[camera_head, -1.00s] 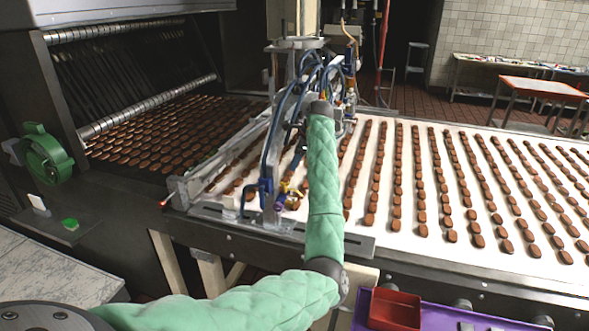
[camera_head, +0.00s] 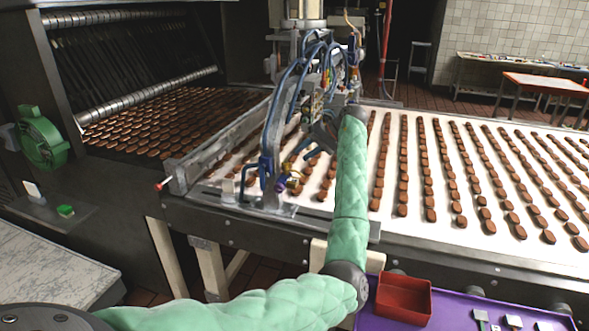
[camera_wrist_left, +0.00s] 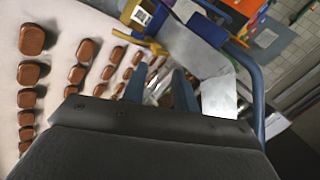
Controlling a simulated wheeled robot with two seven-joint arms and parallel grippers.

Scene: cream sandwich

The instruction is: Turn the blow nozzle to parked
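The depositing head (camera_head: 300,80) with blue hoses stands over the white belt. I cannot clearly pick out the blow nozzle among its pipes and fittings. A yellow part (camera_head: 291,168) sits low on the head beside blue pipework; a yellow piece (camera_wrist_left: 146,43) also shows in the left wrist view. My left gripper (camera_head: 322,136) is at the right side of the head, partly hidden by my wrist. In the left wrist view, its two fingers (camera_wrist_left: 160,88) are apart. Blurred metal parts show beyond them, and I see nothing clamped. My right gripper is out of view.
Rows of brown biscuits lie on the white belt (camera_head: 392,150). A dark oven-like housing (camera_head: 110,60) and green wheel (camera_head: 43,138) stand left. A red tray (camera_head: 404,298) sits on a purple surface (camera_head: 450,310) at front right.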

